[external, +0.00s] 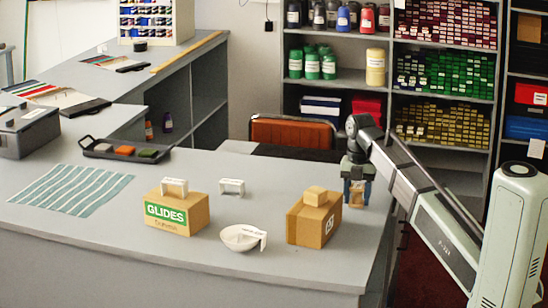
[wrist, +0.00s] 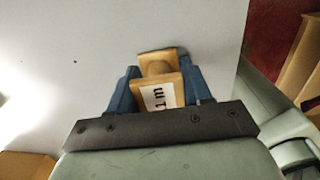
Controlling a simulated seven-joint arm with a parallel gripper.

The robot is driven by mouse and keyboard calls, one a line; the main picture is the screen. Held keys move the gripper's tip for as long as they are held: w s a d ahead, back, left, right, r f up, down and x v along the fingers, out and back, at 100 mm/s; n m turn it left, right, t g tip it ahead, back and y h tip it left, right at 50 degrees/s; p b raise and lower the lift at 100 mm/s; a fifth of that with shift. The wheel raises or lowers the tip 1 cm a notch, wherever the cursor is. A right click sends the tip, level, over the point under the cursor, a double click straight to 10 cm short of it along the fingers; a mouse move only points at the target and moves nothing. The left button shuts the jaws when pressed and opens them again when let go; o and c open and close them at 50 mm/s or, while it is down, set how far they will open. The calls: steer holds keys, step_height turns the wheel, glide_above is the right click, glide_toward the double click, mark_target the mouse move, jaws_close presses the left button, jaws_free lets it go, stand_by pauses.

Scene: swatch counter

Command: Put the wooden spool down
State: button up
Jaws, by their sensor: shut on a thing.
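The wooden spool (wrist: 158,66) is light wood with a white label reading "1 m". My gripper (wrist: 155,82) is shut on it, with a blue finger on each side. In the external view the spool (external: 356,197) shows low between the blue fingers of my gripper (external: 356,188), near the right end of the grey counter (external: 300,262). It is close to the counter top; I cannot tell whether it touches. The fingers hide part of its sides.
Left of my gripper stands a cardboard box (external: 310,228) with a small wooden block (external: 315,196) on top. Further left are a white bowl (external: 240,238), a small white labelled item (external: 231,187) and the GLIDES box (external: 172,213). The counter's right edge is close to my gripper.

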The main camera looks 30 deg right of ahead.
mark_target(358, 186)
steer(key=shift+f, duration=0.1)
steer(key=o, duration=1)
steer(key=shift+o, duration=0.2)
step_height(358, 186, up, 12)
steer(key=shift+r, duration=0.1)
steer(key=shift+d, duration=0.1)
